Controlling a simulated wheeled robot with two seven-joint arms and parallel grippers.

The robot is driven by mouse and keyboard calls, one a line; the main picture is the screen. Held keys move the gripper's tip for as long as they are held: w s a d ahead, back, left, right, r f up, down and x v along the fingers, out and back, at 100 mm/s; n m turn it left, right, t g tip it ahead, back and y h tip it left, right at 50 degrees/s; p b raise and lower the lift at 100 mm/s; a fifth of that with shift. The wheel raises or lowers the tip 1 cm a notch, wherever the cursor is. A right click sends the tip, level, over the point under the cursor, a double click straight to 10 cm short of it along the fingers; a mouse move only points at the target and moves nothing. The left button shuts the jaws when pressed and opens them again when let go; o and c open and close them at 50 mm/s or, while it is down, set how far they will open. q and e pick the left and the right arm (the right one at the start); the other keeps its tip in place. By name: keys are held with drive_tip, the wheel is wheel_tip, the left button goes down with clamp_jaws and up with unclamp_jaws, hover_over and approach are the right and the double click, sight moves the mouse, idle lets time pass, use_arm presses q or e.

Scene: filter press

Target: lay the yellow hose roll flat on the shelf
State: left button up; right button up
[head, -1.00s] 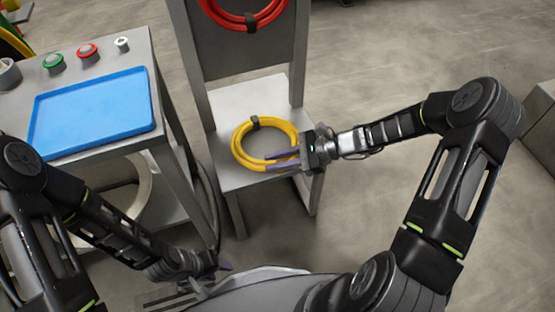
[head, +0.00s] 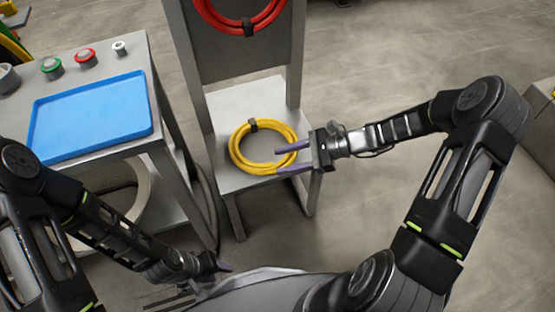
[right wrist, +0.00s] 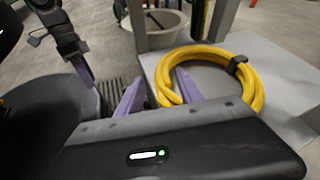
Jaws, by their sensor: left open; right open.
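The yellow hose roll (head: 238,154) lies flat on the grey shelf (head: 271,97), with a black tie at its back edge. It also shows in the right wrist view (right wrist: 256,92), resting on the shelf surface (right wrist: 285,70). My right gripper (head: 278,160) is open at the roll's right side. Its purple fingertips reach just over or beside the roll's right edge; I cannot tell whether they touch it. In the right wrist view the fingers (right wrist: 158,88) are apart, with part of the hose showing between them. My left gripper (head: 222,266) is low at the front, away from the shelf.
A red hose roll (head: 240,27) hangs on the panel above the shelf. A table at the left holds a blue tray (head: 92,115) and green (head: 52,67), red and white buttons. The floor right of the shelf is clear.

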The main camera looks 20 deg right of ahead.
drive_tip(key=v, duration=0.4)
drive_tip(key=shift+d+p, duration=0.1)
drive_tip(key=shift+p, duration=0.2)
